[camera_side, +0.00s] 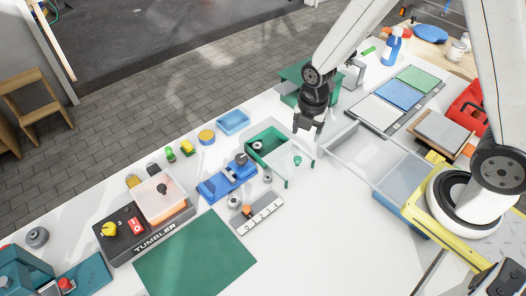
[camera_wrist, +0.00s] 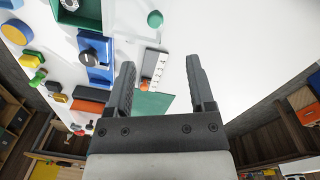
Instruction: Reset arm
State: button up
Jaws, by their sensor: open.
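My gripper (camera_side: 308,124) hangs in the air above the white bench, near the green open box (camera_side: 283,165). In the wrist view my gripper (camera_wrist: 160,80) shows two dark fingers spread well apart, with nothing held between them. A green mat (camera_wrist: 152,103) and the white bench show beyond the fingers.
A blue vise-like fixture (camera_side: 228,181), a numbered grey block (camera_side: 257,213) and the TUMBLER machine (camera_side: 145,222) stand on the bench. The green mat (camera_side: 195,258) lies in front. A clear-walled tray (camera_side: 358,148) is right of my gripper. The front right of the bench is clear.

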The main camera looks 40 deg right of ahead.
jog(key=s+d+r+m+t, duration=0.1)
jog(key=s+r+m, duration=0.3)
jog(key=m, duration=0.7)
jog(key=s+d+r+m+t, duration=0.1)
jog(key=s+r+m, duration=0.3)
jog(key=m, duration=0.7)
jog(key=shift+d+r, duration=0.15)
